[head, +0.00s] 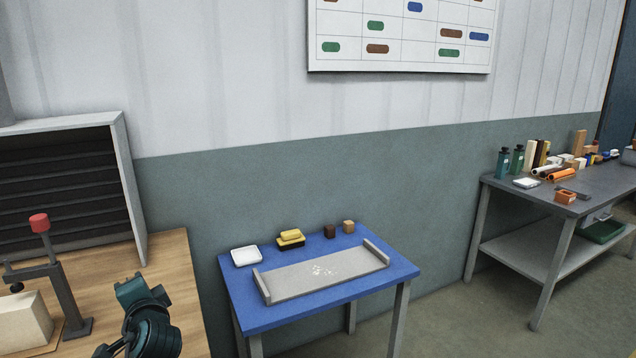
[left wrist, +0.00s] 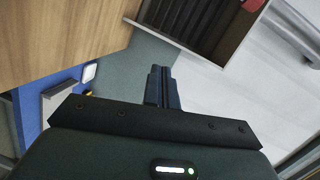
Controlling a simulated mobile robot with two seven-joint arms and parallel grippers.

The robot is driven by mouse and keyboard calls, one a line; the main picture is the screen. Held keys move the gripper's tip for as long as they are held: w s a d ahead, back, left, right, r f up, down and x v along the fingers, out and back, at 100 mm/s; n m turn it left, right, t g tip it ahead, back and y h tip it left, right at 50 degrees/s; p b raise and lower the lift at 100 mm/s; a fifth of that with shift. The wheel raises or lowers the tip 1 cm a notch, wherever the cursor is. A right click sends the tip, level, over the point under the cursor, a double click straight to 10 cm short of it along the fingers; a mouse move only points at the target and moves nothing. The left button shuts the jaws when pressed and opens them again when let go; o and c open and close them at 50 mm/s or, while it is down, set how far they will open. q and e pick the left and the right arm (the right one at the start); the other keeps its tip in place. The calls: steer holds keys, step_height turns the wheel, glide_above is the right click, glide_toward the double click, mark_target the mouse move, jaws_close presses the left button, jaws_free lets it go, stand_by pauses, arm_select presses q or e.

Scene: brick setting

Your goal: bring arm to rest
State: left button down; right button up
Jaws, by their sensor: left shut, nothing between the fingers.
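My left gripper (head: 130,287) is at the lower left of the head view, over the edge of the wooden bench (head: 188,290). In the left wrist view its two dark fingers (left wrist: 161,76) are together with nothing between them. It is apart from the blue table (head: 282,317). My right gripper is in neither view.
The blue table holds a grey tray (head: 285,282) with white bits, a white dish (head: 246,256), a yellow-and-black block (head: 290,238) and two small blocks. A red-knobbed press (head: 58,280) and a slotted rack (head: 137,190) stand left. A cluttered grey workbench (head: 535,199) stands right.

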arm_select(q)
steer(key=s+d+f+h, duration=0.1)
steer(key=d+f, duration=0.1)
steer(key=f, duration=0.1)
steer(key=s+d+f+h, duration=0.2)
steer(key=d+f, duration=0.1)
steer(key=f, duration=0.1)
steer(key=s+d+f+h, duration=0.1)
steer(key=d+f+h, duration=0.1)
steer(key=f, duration=0.2)
steer(key=shift+s+d+f+t, duration=0.2)
steer(key=shift+s+d+t, duration=0.1)
steer(key=shift+t, duration=0.1)
steer(key=s+d+f+n+g+h, duration=0.1)
steer(key=s+d+f+n+h, duration=0.1)
steer(key=s+d+f+h, duration=0.2)
steer(key=s+d+f+n+g+h, duration=0.1)
steer(key=s+d+f+h, duration=0.4)
steer(key=s+d+f, duration=0.5)
steer(key=s+d+n, duration=0.1)
steer(key=s+d, duration=0.1)
steer(key=s, duration=0.5)
steer(key=shift+d+n+g, duration=0.3)
steer(key=shift+d, duration=0.05)
